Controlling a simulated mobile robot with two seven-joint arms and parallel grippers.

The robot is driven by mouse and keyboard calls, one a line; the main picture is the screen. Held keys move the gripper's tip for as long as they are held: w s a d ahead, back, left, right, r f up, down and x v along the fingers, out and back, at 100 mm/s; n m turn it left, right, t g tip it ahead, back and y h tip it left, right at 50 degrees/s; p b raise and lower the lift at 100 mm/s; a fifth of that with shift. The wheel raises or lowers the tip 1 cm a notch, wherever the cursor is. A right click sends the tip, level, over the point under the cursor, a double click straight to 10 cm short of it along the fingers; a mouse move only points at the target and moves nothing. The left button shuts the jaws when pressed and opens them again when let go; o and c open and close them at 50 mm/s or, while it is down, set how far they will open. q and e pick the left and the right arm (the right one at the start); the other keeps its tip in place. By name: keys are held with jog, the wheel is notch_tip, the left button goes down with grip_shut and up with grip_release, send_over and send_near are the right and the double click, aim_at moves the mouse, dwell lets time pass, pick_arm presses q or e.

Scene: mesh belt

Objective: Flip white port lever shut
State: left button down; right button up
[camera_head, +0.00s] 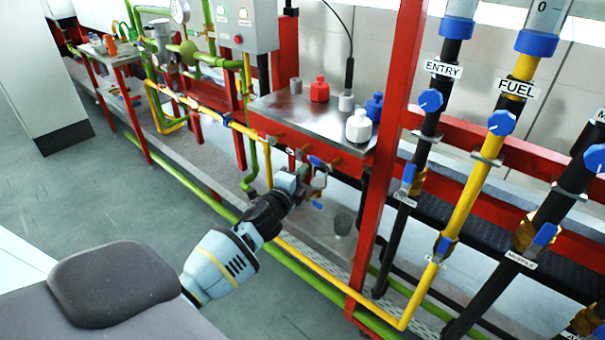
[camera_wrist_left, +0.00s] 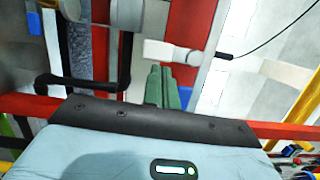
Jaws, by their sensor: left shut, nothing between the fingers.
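The white bottle (camera_head: 359,126) stands at the front right of the steel shelf (camera_head: 300,112). Below the shelf's front edge, a blue lever (camera_head: 317,162) sits on the red rail among several small brass fittings. I cannot tell from a label whether this is the white port's lever. My left gripper (camera_head: 303,172) is beside this lever, just below the rail. Its green fingers (camera_wrist_left: 169,88) are together and empty in the wrist view. Whether they touch the lever is hard to tell. The gripper hides part of the fittings. My right gripper is not in view.
A red bottle (camera_head: 319,89) and a blue bottle (camera_head: 375,106) also stand on the shelf. A red post (camera_head: 389,130) rises right of the gripper. Yellow and black pipes with blue valves fill the right side. A grey cup (camera_head: 343,222) stands below.

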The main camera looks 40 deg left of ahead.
pick_arm(q)
jog(key=shift+a+f+m+b, duration=0.25)
jog(key=shift+m+b, duration=0.3)
jog(key=shift+m, duration=0.15)
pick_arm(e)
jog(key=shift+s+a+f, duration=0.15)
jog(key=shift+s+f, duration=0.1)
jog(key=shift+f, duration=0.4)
